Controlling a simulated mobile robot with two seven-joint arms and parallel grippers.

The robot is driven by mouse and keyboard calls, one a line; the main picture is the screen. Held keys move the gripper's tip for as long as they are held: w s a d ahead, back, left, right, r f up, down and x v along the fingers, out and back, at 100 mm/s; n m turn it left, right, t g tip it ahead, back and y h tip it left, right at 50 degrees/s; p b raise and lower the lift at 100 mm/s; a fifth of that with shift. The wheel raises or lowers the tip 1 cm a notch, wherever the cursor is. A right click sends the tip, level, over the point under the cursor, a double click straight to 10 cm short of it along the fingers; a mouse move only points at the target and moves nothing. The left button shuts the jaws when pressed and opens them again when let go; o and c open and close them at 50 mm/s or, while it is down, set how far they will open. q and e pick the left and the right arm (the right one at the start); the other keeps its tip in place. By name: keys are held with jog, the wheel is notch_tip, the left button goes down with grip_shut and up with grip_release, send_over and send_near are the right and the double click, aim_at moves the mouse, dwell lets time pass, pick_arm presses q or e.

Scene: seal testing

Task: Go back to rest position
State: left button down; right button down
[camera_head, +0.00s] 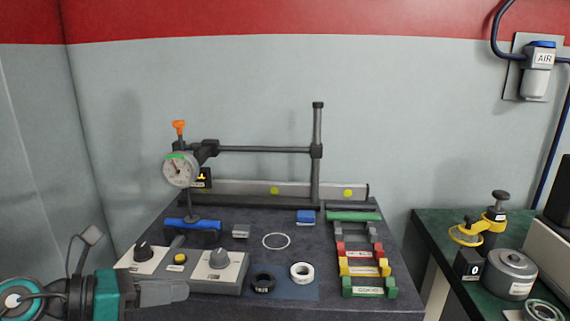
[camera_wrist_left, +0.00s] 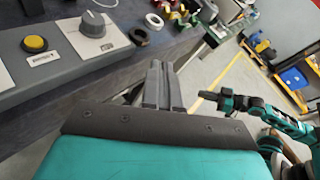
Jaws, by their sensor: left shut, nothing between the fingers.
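My left gripper (camera_head: 182,291) is at the lower left of the head view, in front of the control box (camera_head: 205,281) with its knobs and yellow button. Its fingers are shut with nothing between them. In the left wrist view the shut grey fingers (camera_wrist_left: 158,70) point toward the bench edge, beside the control box (camera_wrist_left: 62,70). Another teal arm of mine shows at the right of the left wrist view, with its dark gripper end (camera_wrist_left: 208,96) over the floor; its jaw state is too small to tell.
The dark bench (camera_head: 310,235) carries a dial gauge (camera_head: 181,170) on a stand, a black ring (camera_head: 263,283), a white ring (camera_head: 302,272) and coloured blocks (camera_head: 364,268). A green-topped table (camera_head: 435,228) with a yellow-handled device (camera_head: 490,226) stands at right. Open floor (camera_wrist_left: 222,140) lies beside the bench.

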pick_arm(q)
jog(key=s+f+m+t+y+p, duration=0.1)
jog(key=s+f+m+y, duration=0.4)
jog(key=f+m, duration=0.7)
jog(key=s+f+m+t+y+p, duration=0.2)
jog(key=s+f+m+y, duration=0.3)
jog(key=m, duration=1.3)
jog(key=s+f, duration=0.4)
jog(key=f, duration=0.2)
jog(key=shift+d+f, duration=0.15)
jog(key=shift+f, duration=0.25)
pick_arm(e)
jog(key=shift+s+d+r+h, duration=0.3)
jog(key=shift+s+d+r, duration=0.3)
jog(key=shift+d+r, duration=0.1)
jog(key=shift+a, duration=0.1)
pick_arm(q)
jog(key=c, duration=1.8)
grip_release()
jog(key=shift+s, duration=0.1)
